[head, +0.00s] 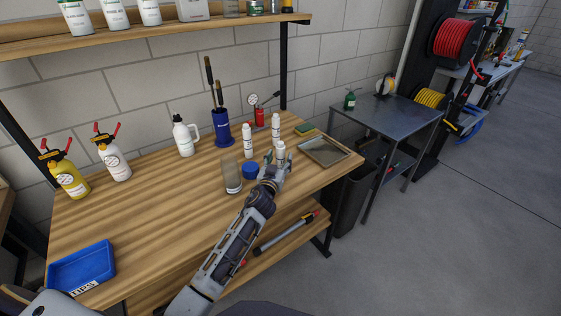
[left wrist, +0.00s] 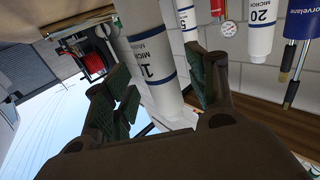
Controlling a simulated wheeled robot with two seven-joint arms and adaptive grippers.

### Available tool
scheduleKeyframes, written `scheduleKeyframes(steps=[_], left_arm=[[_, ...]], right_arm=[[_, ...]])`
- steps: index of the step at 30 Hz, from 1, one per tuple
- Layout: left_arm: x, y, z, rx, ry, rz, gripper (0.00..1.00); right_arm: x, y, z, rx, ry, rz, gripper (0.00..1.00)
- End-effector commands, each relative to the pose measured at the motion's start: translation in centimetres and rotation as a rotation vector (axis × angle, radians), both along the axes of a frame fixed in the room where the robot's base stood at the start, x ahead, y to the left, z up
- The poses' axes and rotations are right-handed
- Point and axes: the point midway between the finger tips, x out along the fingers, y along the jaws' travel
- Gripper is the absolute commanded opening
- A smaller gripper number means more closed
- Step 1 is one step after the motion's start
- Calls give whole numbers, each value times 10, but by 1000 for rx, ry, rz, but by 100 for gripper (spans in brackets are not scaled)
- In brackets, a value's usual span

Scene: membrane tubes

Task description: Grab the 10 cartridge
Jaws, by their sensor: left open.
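The 10 cartridge is a white tube with a dark blue band, marked 10 MICRON in the left wrist view (left wrist: 148,52). In the head view the 10 cartridge (head: 281,149) stands on the wooden bench at my left gripper (head: 277,164). In the left wrist view the open fingers (left wrist: 160,92) lie on either side of its line, with a gap showing; contact cannot be told. The 5 cartridge (head: 276,124) stands behind it, and the 20 cartridge (head: 247,140) stands to the left. My right gripper is not in view.
A blue cap-like container (head: 250,170) and a clear cylinder (head: 232,175) stand just left of my gripper. A shallow metal tray (head: 325,151) lies to the right. The bench's front left middle is clear.

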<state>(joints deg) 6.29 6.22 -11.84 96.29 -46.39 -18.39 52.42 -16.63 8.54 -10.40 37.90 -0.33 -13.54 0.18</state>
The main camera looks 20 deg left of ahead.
Motion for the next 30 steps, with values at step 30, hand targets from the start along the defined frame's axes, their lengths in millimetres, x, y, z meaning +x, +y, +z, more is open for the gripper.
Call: scheduleKeyframes(steps=[30], left_arm=[[21, 1, 0, 0, 1, 0, 36]], right_arm=[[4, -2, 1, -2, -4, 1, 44]])
